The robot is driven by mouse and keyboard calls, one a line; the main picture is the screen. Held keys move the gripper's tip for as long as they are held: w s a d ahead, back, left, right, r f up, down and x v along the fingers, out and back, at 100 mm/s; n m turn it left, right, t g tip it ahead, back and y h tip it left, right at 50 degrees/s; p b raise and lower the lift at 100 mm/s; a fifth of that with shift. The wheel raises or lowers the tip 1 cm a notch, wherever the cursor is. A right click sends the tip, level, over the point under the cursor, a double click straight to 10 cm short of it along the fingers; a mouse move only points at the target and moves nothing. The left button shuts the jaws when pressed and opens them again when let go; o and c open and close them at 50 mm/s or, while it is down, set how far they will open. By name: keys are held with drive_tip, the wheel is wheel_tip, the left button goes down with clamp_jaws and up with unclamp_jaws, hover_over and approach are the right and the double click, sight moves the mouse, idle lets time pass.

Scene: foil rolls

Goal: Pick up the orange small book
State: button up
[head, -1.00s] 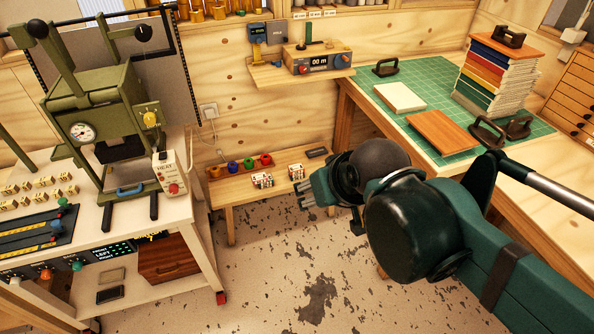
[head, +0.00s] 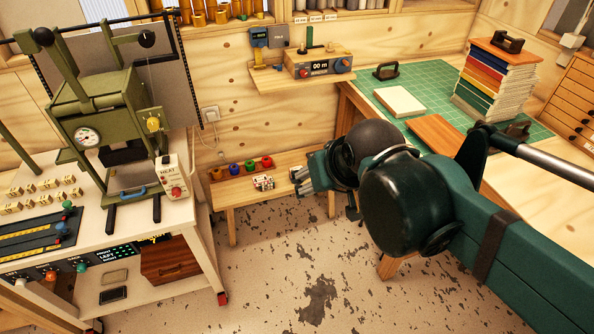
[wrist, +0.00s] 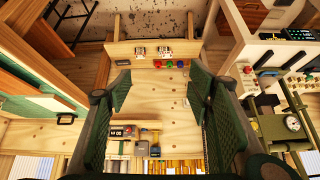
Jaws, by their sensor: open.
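A flat orange-brown piece (head: 442,134) lies on the green cutting mat (head: 437,78), partly behind my arm. A stack of books (head: 495,80) stands at the mat's back right, with an orange cover (head: 503,52) on top and a black handled weight on that. I cannot tell which of the two is the orange small book. My gripper (head: 304,181) hangs left of the worktable, over the low bench, apart from both. In the wrist view my gripper (wrist: 160,92) has its fingers spread with nothing between them. Neither orange piece shows clearly there.
A pale book (head: 399,100) and a black handle (head: 386,71) lie on the mat. The low bench (head: 245,192) holds coloured cups and small blocks. A green press (head: 100,110) stands on a white cart at left. A shelf (head: 300,72) with a device is on the wall.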

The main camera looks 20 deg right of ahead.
drive_tip(key=w+d+m+g+b, duration=0.25)
drive_tip(key=w+m+b, duration=0.2)
drive_tip(key=w, duration=1.95)
drive_tip(key=w+d+f+m+g+p, duration=0.15)
drive_tip(key=w+f, duration=0.25)
drive_tip(key=w, duration=0.4)
drive_tip(key=w+d+f+m+b, duration=0.1)
drive_tip(key=w+d+f+m, duration=0.3)
drive_tip(key=w, duration=0.5)
drive_tip(key=w+d+f+m+g, duration=0.1)
drive_tip(key=w+f, duration=0.6)
drive_tip(key=f, duration=0.7)
drive_tip(key=w+d+f+m+g, duration=0.1)
drive_tip(key=w+d+f+m, duration=0.2)
drive_tip(key=w+f, duration=0.4)
drive_tip(key=w+d+f+m+g, duration=0.1)
drive_tip(key=w+d+f+m, duration=0.2)
drive_tip(key=f, duration=1.8)
drive_tip(key=shift+w+d+f, duration=0.1)
drive_tip(key=shift+w+d, duration=0.15)
drive_tip(key=shift+w, duration=0.75)
drive_tip(key=shift+w+d+f, duration=0.1)
drive_tip(key=shift+w+d, duration=0.15)
drive_tip(key=shift+w, duration=0.7)
drive_tip(key=shift+f, duration=0.5)
